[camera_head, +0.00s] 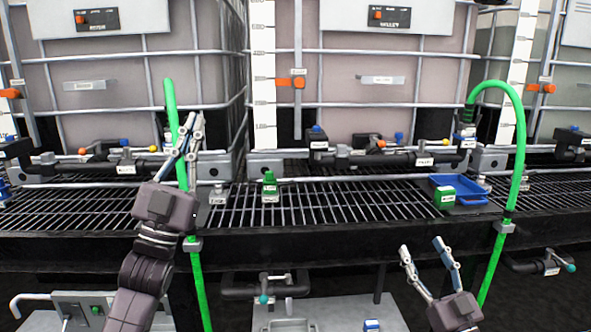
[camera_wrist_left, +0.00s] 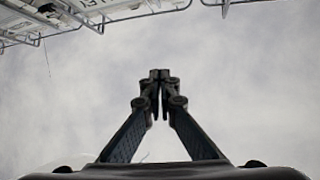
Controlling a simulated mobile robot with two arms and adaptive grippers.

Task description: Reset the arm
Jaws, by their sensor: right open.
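My left gripper (camera_head: 193,120) is raised in front of the left tank, pointing up. In the left wrist view its fingertips (camera_wrist_left: 160,75) meet, with nothing seen between them. A green hose (camera_head: 170,95) passes behind this gripper in the head view and shows again below it; the wrist view shows no hose at the fingers. My right gripper (camera_head: 421,245) is low at the right, below the grated shelf's front edge, with its fingers apart and empty. It is to the left of the right green hose (camera_head: 519,150).
The grated shelf (camera_head: 330,205) runs across the middle. On it are a green-capped bottle (camera_head: 270,188) and a blue tray (camera_head: 478,194) with a green-topped item (camera_head: 445,198) at its front. Caged tanks and black valve pipes (camera_head: 420,160) stand behind. A grey panel (camera_head: 90,308) sits low at left.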

